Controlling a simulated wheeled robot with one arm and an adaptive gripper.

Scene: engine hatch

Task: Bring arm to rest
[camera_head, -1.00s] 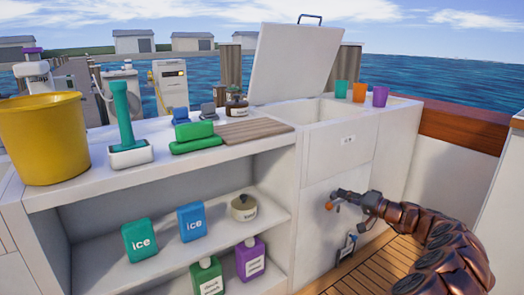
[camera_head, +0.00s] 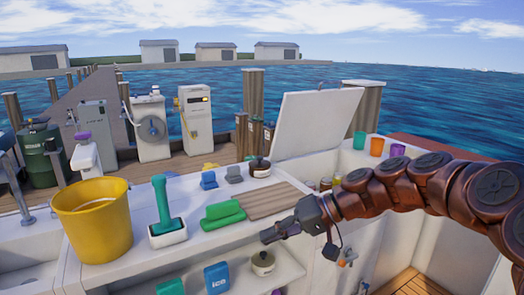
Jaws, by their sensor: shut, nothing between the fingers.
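My arm (camera_head: 432,185) reaches in from the right edge in the head view, with bronze, rounded links. My gripper (camera_head: 268,237) is at its left end, pointing left, and looks closed with nothing held. It shows in front of the counter's front edge, below the wooden board (camera_head: 262,202). The gripper's far side is hidden.
The white counter (camera_head: 205,237) carries a yellow bucket (camera_head: 92,220), a green-handled brush (camera_head: 165,212), green sponges (camera_head: 222,213) and a dark jar (camera_head: 260,168). A white lid (camera_head: 318,123) stands raised behind. Cups (camera_head: 377,147) are at the right. Ice packs (camera_head: 216,277) sit on the shelf below.

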